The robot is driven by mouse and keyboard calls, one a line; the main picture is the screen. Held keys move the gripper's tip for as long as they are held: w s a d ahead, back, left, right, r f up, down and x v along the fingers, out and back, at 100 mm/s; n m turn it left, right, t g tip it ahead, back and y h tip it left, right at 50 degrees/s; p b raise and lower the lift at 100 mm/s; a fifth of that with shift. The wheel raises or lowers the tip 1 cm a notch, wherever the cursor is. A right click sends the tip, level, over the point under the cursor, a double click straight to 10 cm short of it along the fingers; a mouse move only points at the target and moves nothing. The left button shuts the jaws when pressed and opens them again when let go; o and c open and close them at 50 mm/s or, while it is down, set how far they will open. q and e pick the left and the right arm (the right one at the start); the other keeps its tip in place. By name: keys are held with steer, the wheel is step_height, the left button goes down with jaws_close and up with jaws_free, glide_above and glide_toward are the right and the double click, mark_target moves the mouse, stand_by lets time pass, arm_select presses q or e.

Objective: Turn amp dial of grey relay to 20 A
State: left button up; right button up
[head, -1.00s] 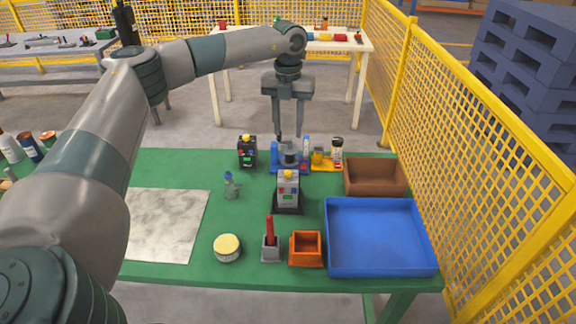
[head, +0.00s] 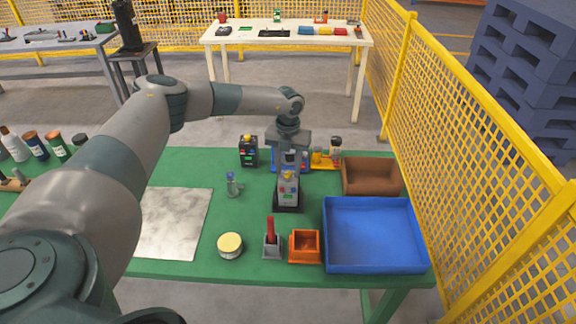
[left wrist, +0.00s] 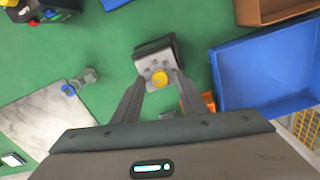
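The grey relay (head: 288,192) stands upright on a dark base near the middle of the green table. It has a yellow round part on top, which shows in the left wrist view (left wrist: 159,78), and small coloured parts on its front. My left gripper (head: 289,163) points down at the relay's top from behind. In the left wrist view the gripper (left wrist: 161,77) is open, its fingers apart on either side of the yellow part. I cannot tell whether they touch the relay. The dial's reading is too small to see. My right gripper is not in view.
A black relay-like unit (head: 248,151) stands behind left, and a blue fixture (head: 277,167) is behind the gripper. A small grey fitting (head: 233,186) is left. A red-handled item (head: 270,240), orange box (head: 304,248), blue tray (head: 333,264) and brown bin (head: 371,187) lie front and right.

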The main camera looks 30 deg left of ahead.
arm_select(q)
steer(key=shift+f, duration=0.15)
jaws_close()
steer(key=shift+m+b, duration=0.3)
steer(key=shift+b, duration=0.05)
